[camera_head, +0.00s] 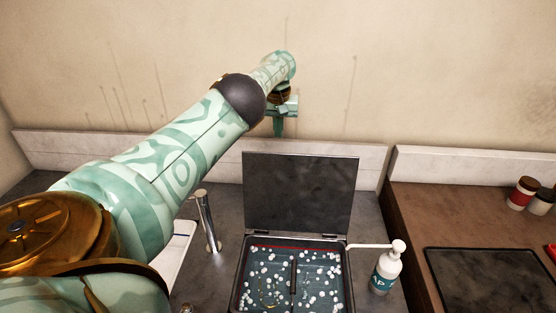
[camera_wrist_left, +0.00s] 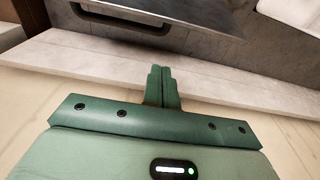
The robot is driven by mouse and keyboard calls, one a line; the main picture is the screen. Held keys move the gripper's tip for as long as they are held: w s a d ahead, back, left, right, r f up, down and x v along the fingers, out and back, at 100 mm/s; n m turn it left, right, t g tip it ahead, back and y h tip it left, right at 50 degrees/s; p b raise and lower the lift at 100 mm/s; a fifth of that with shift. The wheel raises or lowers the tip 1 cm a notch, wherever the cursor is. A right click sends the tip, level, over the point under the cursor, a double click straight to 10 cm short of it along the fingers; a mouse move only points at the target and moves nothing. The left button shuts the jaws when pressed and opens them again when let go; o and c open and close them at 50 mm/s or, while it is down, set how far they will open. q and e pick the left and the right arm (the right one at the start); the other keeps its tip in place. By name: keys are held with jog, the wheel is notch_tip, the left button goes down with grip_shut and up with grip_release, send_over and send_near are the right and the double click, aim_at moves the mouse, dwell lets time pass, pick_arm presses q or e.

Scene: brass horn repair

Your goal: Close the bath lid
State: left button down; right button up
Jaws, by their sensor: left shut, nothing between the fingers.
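The bath (camera_head: 237,300) is a dark square basin set on the counter, with white bubbles or beads on its liquid. Its dark flat lid (camera_head: 300,192) stands open, upright along the bath's back edge. My left gripper (camera_head: 279,133) is shut and empty, above and behind the lid's top edge, near the wall. In the left wrist view my shut fingers (camera_wrist_left: 160,72) point toward the wall's ledge, with part of the dark lid (camera_wrist_left: 180,12) at the top of the picture. My right gripper is not in view.
A white pump bottle (camera_head: 386,268) stands right of the bath, its spout reaching toward the bath's edge. A metal tap (camera_head: 208,222) and a white tray (camera_head: 176,250) are left of it. Jars (camera_head: 522,193) and a dark panel (camera_head: 490,280) are on the right counter.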

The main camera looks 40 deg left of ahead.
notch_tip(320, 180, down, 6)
jog(key=b, duration=0.5)
pick_arm(q)
jog(key=f+p, duration=0.1)
jog(key=p, duration=0.1)
jog(key=s+f+p, duration=0.1)
jog(key=p, duration=0.1)
jog(key=f+p, duration=0.2)
jog(key=p, duration=0.1)
jog(key=shift+s+d, duration=0.2)
jog(key=shift+d, duration=0.15)
jog(key=shift+s+d+f+p, duration=0.2)
jog(key=shift+s+d+p, duration=0.1)
jog(key=shift+s+d, duration=0.3)
jog(key=shift+d, duration=0.15)
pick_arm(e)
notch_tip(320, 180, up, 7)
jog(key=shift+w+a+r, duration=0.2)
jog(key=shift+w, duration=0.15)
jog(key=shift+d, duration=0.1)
